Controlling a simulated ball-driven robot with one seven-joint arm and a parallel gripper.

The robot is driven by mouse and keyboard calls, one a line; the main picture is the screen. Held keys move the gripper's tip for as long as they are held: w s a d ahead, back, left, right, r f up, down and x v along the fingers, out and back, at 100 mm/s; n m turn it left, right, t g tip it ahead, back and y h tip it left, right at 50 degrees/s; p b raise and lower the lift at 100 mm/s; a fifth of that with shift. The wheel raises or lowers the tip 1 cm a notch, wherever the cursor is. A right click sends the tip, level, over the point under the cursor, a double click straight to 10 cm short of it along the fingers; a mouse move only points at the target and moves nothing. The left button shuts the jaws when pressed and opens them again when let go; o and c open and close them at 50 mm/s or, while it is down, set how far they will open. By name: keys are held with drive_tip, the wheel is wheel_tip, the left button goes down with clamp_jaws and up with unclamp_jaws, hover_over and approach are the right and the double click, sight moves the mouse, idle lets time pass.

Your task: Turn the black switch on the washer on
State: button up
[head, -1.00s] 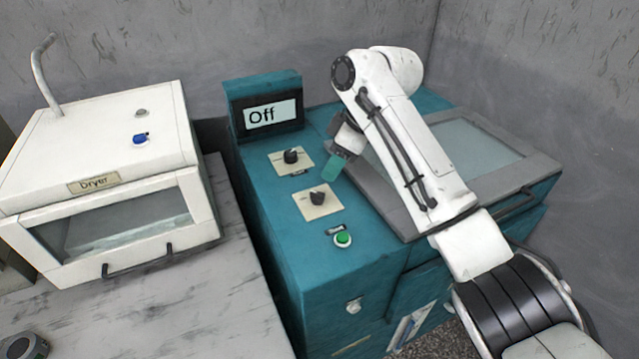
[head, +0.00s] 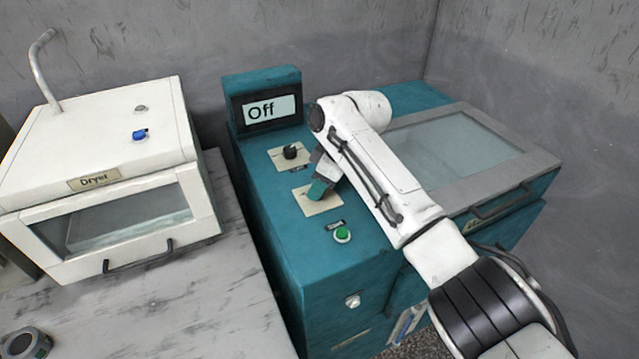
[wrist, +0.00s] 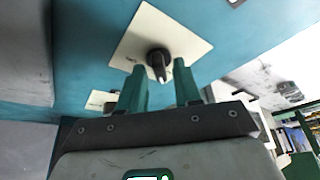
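The washer (head: 285,240) is a teal machine whose display (head: 270,110) reads "Off". Two black knob switches on cream plates are on its top. The far black switch (head: 290,152) is in plain view. The near one is hidden in the head view behind my gripper (head: 318,190), and only its plate (head: 310,208) shows. In the wrist view, a black switch (wrist: 157,58) on a cream plate lies in line with the gap between my green fingertips (wrist: 159,75). My gripper is open. I cannot tell whether the fingers touch the switch.
A green button (head: 342,236) is in front of the near plate. A grey-framed glass lid (head: 455,150) fills the right of the washer's top. The white dryer (head: 100,165) stands on a marbled counter (head: 205,310) at left. Grey walls close off the back and right.

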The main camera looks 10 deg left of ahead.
clamp_jaws()
drive_tip(key=shift+r+m+p, duration=0.1)
drive_tip(key=shift+m+p, duration=0.2)
drive_tip(key=shift+p, duration=0.15)
drive_tip(key=m+p, duration=0.1)
drive_tip(key=m+t+p, duration=0.1)
drive_tip(key=p, duration=0.1)
drive_tip(key=shift+s+a+r+m, duration=0.1)
drive_tip(key=shift+s+m, duration=0.1)
drive_tip(key=shift+m, duration=0.1)
drive_tip(key=m+p, duration=0.1)
drive_tip(key=m, duration=0.1)
drive_tip(key=m+t+h+p, duration=0.1)
drive_tip(key=m, duration=0.1)
drive_tip(key=shift+a+m+t+h+p, duration=0.1)
drive_tip(key=shift+m+t+h+p, duration=0.2)
drive_tip(key=shift+p, duration=0.05)
drive_tip(key=m+h, duration=0.1)
drive_tip(key=m, duration=0.4)
drive_tip(key=shift+s+a+f+t+h, duration=0.1)
drive_tip(key=shift+a+f+t+h, duration=0.1)
drive_tip(key=shift+t+h, duration=0.2)
drive_tip(key=m+h+b, duration=0.1)
drive_tip(key=m, duration=0.4)
drive_tip(key=shift+h+b, duration=0.4)
drive_tip(key=shift+r, duration=0.1)
drive_tip(key=shift+o, duration=0.8)
unclamp_jaws()
